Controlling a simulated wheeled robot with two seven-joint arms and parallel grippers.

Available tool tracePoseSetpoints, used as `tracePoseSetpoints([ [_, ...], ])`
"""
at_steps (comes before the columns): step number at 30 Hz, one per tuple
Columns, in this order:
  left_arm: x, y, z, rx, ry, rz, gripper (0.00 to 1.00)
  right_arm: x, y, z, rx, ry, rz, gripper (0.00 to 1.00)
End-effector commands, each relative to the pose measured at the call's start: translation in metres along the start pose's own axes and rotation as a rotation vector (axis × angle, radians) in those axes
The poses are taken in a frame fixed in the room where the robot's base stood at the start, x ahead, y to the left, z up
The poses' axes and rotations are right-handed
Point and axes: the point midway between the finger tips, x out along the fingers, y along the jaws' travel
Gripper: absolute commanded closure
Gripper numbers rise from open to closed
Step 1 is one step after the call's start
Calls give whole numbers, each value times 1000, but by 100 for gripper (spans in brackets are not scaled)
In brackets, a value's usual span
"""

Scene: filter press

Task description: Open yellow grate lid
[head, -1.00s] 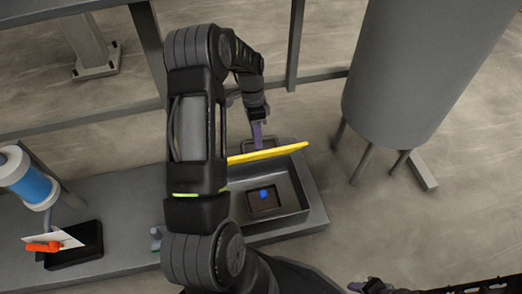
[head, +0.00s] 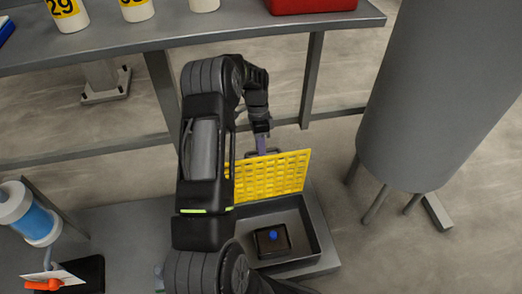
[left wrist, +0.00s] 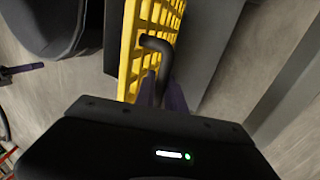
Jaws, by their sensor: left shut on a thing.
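The yellow grate lid (head: 270,175) stands tilted up at the back edge of a grey tray (head: 318,240) in the head view, its grid face showing. In the left wrist view the lid (left wrist: 136,45) runs beside a dark bent handle (left wrist: 158,43). My left gripper (head: 262,146) is at the lid's upper edge and is shut on the handle. Its purple fingers also show in the left wrist view (left wrist: 160,95). Inside the tray is a dark square piece with a blue knob (head: 273,236). My right gripper is not in view.
A large grey cylinder (head: 425,100) on legs stands to the right. A grey shelf (head: 200,30) with numbered white containers and a red box (head: 310,4) is behind. A blue and white cylinder (head: 35,215) stands at the left.

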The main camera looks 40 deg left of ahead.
Motion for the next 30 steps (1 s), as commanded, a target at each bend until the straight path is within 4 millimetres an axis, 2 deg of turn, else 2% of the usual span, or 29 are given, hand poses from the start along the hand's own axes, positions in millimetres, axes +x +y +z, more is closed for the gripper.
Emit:
tracePoseSetpoints([
  [6, 5, 1, 3, -5, -7, 8, 100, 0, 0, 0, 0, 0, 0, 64],
  [7, 4, 1, 3, -5, -7, 8, 83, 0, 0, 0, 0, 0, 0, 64],
  [14, 2, 1, 1, -2, -3, 5, 64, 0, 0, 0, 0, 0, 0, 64],
  [23, -1, 1, 0, 0, -1, 2, 64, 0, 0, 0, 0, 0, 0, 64],
  [26, -8, 1, 0, 0, 0, 1, 64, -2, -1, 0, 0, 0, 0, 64],
  [30, -27, 1, 0, 0, 0, 0, 64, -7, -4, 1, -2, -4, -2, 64],
])
